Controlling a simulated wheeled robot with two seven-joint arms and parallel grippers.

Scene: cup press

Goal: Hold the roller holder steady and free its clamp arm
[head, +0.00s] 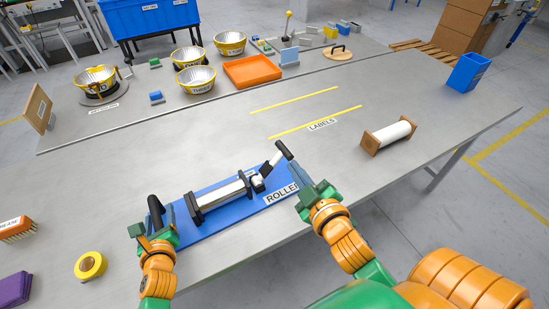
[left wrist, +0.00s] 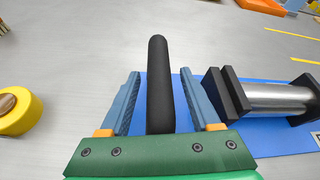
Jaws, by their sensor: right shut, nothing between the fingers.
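The roller holder lies on a blue base plate (head: 230,213) near the table's front edge. It has a metal roller (head: 222,190) between black end blocks, and this roller also shows in the left wrist view (left wrist: 278,98). The clamp arm (head: 284,150) with its black grip rises at the right end, tilted. A black handle (left wrist: 160,85) stands at the left end. My left gripper (left wrist: 162,100) is open with its fingers on both sides of this handle, gaps showing on each side. My right gripper (head: 303,180) is shut and empty beside the clamp arm, just below its grip.
A white roll on a wooden stand (head: 390,136) is to the right. A yellow tape roll (head: 90,266), a brush (head: 17,229) and a purple block (head: 14,289) lie at left. Metal bowls, an orange tray (head: 252,71) and a blue bin (head: 468,72) stand farther back. The table's middle is clear.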

